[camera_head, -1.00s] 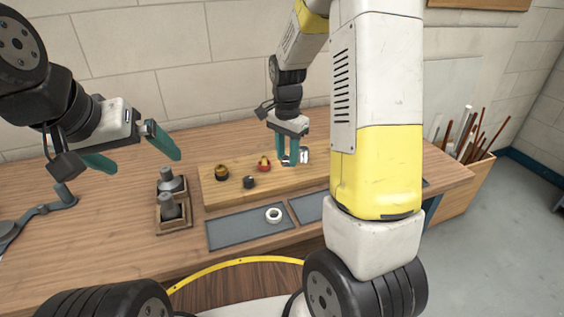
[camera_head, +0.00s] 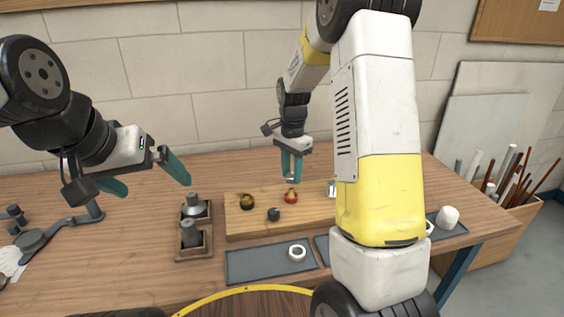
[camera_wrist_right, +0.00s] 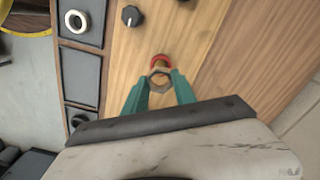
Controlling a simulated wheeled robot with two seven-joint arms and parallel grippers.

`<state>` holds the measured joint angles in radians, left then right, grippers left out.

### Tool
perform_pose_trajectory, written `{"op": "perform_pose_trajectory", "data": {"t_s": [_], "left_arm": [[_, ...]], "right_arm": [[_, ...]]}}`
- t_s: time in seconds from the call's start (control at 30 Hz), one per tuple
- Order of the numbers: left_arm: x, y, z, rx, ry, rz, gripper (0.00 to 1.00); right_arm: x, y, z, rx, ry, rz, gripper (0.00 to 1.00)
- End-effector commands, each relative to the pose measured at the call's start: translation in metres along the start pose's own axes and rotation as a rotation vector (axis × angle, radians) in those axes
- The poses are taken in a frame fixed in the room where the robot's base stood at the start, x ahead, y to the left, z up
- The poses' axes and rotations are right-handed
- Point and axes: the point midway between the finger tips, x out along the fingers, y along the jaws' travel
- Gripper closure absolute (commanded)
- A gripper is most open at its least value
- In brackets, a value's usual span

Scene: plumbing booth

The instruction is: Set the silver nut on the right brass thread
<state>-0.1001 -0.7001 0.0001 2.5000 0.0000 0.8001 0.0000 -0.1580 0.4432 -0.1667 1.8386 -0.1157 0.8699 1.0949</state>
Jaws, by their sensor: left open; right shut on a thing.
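The silver nut (camera_wrist_right: 160,82) shows as a hexagonal ring in the right wrist view, pinched between the fingertips of my right gripper (camera_wrist_right: 159,92). The red-collared brass thread (camera_head: 291,196) stands on the wooden board, and its red collar (camera_wrist_right: 160,61) shows just beyond the nut. My right gripper (camera_head: 291,179) is right above this thread in the head view; I cannot tell whether the nut touches it. A darker brass thread (camera_head: 247,201) stands to its left. My left gripper (camera_head: 146,180) is open and empty, above the table at the left.
The wooden board (camera_head: 258,228) also carries a black knob (camera_head: 273,214) and a silver fitting (camera_head: 331,188). In front lies a grey tray (camera_head: 250,265) with a white ring (camera_head: 297,253). Two grey-topped pieces stand in a wooden holder (camera_head: 193,254). My right arm hides the board's right end.

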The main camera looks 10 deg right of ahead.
Motion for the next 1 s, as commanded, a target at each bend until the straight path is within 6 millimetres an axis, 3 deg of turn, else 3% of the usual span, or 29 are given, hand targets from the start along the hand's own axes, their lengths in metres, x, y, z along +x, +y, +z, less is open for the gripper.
{"op": "perform_pose_trajectory", "data": {"t_s": [1.0], "left_arm": [[0.000, 0.000, 0.000, 0.000, 0.000, 0.000, 0.00]], "right_arm": [[0.045, 0.000, 0.000, 0.000, 0.000, 0.000, 1.00]]}}
